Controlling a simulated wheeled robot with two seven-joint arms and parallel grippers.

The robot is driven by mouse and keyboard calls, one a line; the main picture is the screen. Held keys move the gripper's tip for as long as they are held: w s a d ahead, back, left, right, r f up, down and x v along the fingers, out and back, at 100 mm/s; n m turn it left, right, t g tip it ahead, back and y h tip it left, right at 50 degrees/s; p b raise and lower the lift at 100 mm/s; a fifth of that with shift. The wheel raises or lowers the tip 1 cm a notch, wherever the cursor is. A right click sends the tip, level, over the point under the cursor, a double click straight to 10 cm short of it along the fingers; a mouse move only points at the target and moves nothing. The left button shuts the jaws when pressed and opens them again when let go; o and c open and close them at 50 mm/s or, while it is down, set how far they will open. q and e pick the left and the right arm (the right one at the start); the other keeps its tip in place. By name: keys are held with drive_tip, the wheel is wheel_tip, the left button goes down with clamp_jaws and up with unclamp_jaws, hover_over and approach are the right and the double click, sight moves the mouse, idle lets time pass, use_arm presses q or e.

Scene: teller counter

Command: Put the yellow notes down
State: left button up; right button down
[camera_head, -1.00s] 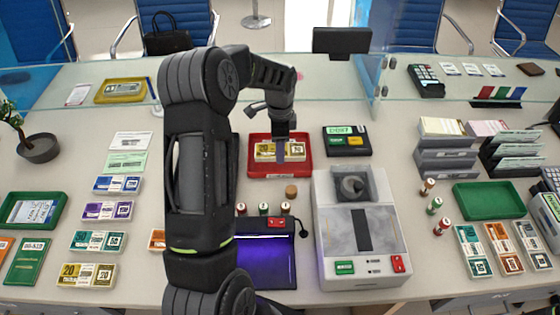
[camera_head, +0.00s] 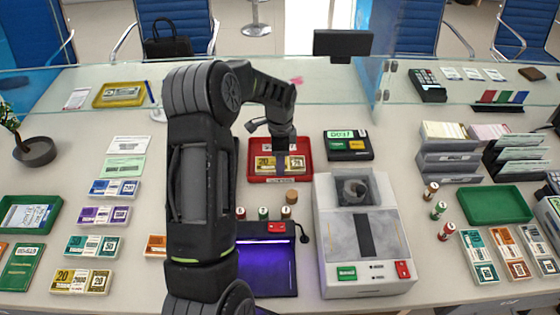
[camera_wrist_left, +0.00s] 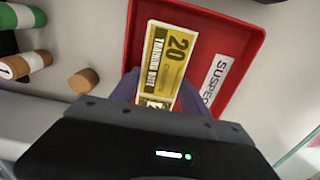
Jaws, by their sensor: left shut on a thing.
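The yellow 20 notes (camera_head: 295,164) are between the fingers of my left gripper (camera_head: 280,168), over the red tray (camera_head: 305,144). The left wrist view shows the notes (camera_wrist_left: 163,62) in my left gripper (camera_wrist_left: 160,100), with the red tray (camera_wrist_left: 232,45) and its white label behind them. I cannot tell whether the notes touch the tray floor. Another yellow 20 bundle (camera_head: 83,281) lies at the front left of the counter. My right gripper is out of view.
A grey counting machine (camera_head: 365,235) stands right of the tray. A cork-topped stamp (camera_head: 291,196) and several small rolls (camera_head: 263,213) stand in front of the tray, behind a lit purple pad (camera_head: 265,265). A black box (camera_head: 348,145) is at its right.

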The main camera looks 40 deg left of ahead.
use_arm(q)
drive_tip(key=shift+f, duration=0.25)
drive_tip(key=o, duration=1.3)
drive_tip(key=shift+r, duration=0.1)
drive_tip(key=shift+r, duration=0.15)
wheel_tip(320, 180, up, 12)
drive_tip(key=p, duration=0.7)
drive_tip(key=shift+p, duration=0.3)
